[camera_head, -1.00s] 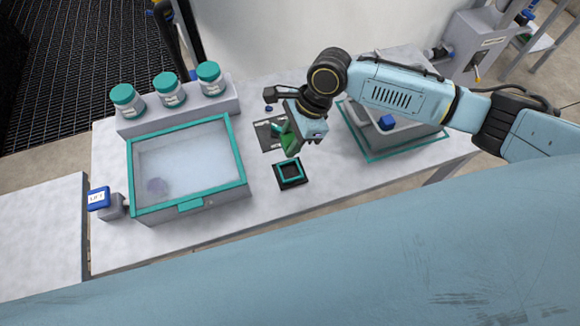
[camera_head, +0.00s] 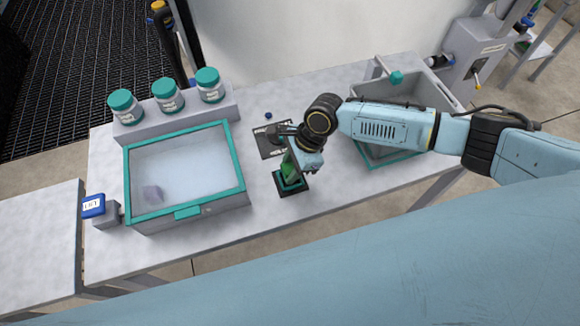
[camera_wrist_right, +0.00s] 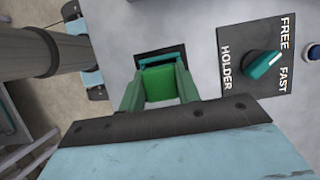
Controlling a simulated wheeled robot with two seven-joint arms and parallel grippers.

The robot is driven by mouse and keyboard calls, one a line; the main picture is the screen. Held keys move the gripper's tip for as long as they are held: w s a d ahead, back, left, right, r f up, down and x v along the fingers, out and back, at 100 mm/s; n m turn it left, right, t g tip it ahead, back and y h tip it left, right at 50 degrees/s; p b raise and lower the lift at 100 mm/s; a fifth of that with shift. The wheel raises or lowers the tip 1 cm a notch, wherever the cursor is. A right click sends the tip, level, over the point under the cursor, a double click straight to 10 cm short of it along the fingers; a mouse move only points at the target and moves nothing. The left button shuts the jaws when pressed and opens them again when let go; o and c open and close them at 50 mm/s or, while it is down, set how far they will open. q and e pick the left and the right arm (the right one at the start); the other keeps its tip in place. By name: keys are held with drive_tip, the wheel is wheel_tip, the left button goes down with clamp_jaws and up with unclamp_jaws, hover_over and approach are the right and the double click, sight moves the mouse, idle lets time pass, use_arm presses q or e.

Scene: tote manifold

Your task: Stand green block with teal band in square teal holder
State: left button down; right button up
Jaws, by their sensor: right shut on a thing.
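The green block (camera_head: 290,171) is in my right gripper (camera_head: 291,168), over the square teal holder (camera_head: 293,187) on the table. In the head view its lower end meets the holder's opening; I cannot tell how deep it sits. In the right wrist view the green block (camera_wrist_right: 159,84) is between the two fingers of my right gripper (camera_wrist_right: 159,88), with the dark holder (camera_wrist_right: 158,55) just beyond it. The block's teal band is not clearly seen. My left gripper is not in view.
A panel with a teal knob (camera_wrist_right: 262,65) marked FREE, FAST and HOLDER lies beside the holder. A teal-rimmed clear-lidded box (camera_head: 240,165) stands left, with several teal-capped jars (camera_head: 168,97) behind it. A grey tote (camera_head: 433,95) stands right under my arm.

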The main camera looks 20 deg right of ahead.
drive_tip(key=shift+f, duration=0.1)
drive_tip(key=shift+f, duration=0.5)
drive_tip(key=o, duration=1)
drive_tip(key=shift+c, duration=0.2)
drive_tip(key=shift+r, duration=0.6)
drive_tip(key=p+v, duration=0.2)
drive_tip(key=v, duration=1)
